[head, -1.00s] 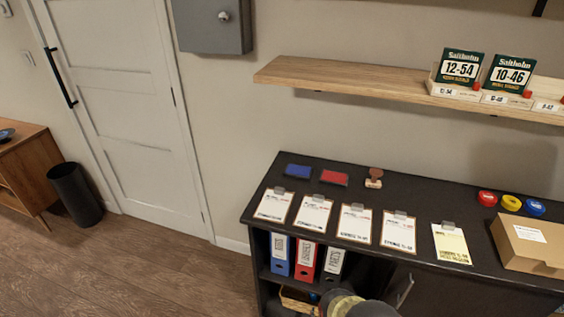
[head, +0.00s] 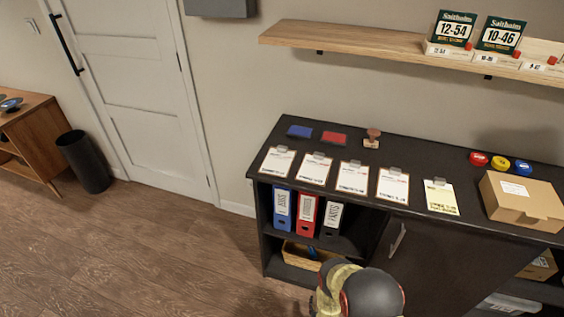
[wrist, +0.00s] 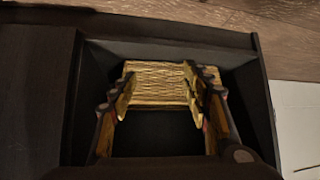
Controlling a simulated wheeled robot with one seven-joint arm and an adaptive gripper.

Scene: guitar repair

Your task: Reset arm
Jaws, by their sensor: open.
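My gripper (wrist: 157,100) is open in the wrist view, its two fingers spread apart with nothing held between them. Beyond the fingers is a woven yellow-brown basket (wrist: 160,75) inside a dark compartment. The basket also shows on the low shelf of the black cabinet (head: 420,222) in the head view (head: 298,255). I cannot tell the distance between fingertips and basket. My arm shows at the bottom middle of the head view, in front of the cabinet; its fingers are hidden there.
On the cabinet top lie several clipboards (head: 352,177), a stamp (head: 372,138), ink pads, tape rolls and a cardboard box (head: 520,205). Binders (head: 307,215) stand above the basket. A wall shelf (head: 345,36) holds string packs. The wooden floor (head: 160,245) to the left is clear, beside a black bin (head: 84,162).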

